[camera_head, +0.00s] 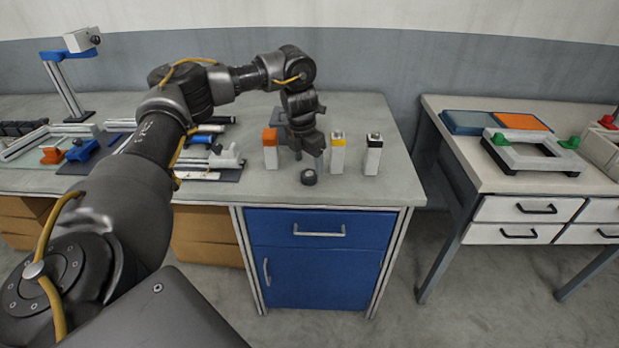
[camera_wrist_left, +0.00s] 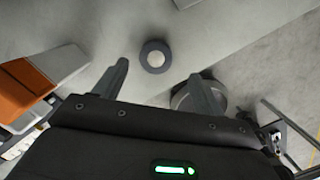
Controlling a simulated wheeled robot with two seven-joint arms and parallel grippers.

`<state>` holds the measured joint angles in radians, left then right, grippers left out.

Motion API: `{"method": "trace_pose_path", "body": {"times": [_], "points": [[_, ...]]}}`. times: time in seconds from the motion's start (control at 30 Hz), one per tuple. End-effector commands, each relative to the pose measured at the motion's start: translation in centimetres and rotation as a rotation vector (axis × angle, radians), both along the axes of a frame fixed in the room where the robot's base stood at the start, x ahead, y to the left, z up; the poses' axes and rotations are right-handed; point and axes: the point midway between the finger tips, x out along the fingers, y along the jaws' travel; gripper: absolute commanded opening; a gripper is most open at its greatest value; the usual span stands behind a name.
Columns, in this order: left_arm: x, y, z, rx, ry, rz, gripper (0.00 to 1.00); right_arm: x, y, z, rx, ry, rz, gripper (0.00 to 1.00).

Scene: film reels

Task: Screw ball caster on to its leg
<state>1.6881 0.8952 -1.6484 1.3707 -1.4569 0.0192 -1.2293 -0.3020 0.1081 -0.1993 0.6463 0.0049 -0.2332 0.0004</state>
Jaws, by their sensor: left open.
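A small dark round piece with a pale centre, apparently the ball caster (camera_head: 309,177), rests on the grey bench near its front edge. It also shows in the left wrist view (camera_wrist_left: 155,56), ahead of and between my fingers, touching neither. My left gripper (camera_head: 313,152) hangs pointing down just above and behind it, open and empty; its two fingers show in the left wrist view (camera_wrist_left: 158,85). Upright white blocks with an orange top (camera_head: 270,148), a yellow band (camera_head: 338,153) and a black top (camera_head: 374,155) stand nearby. I cannot tell which is the leg.
In the wrist view, a larger round grey object (camera_wrist_left: 181,97) sits partly behind the right finger. Frames and blue and orange parts (camera_head: 83,150) crowd the bench's left. The bench's front right corner is clear. A second table (camera_head: 470,165) stands to the right across a gap.

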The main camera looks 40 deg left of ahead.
Motion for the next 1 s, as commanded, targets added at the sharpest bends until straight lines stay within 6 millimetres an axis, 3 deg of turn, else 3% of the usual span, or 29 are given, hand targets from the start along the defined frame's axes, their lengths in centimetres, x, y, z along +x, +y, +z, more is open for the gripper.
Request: {"method": "trace_pose_path", "body": {"times": [0.4,0.8,1.0], "points": [[0.7,0.5,-4.7,0.001,0.002,0.002,0.70,-1.1,1.4,0.9,0.017,0.018,-0.005,0.00],[0.8,0.5,-5.1,0.001,0.001,0.002,0.70,-0.8,2.0,0.8,0.025,0.012,-0.006,0.00],[0.8,0.5,-5.1,0.001,0.001,0.002,0.44,-0.7,1.9,0.9,0.024,0.010,-0.006,0.00]]}}
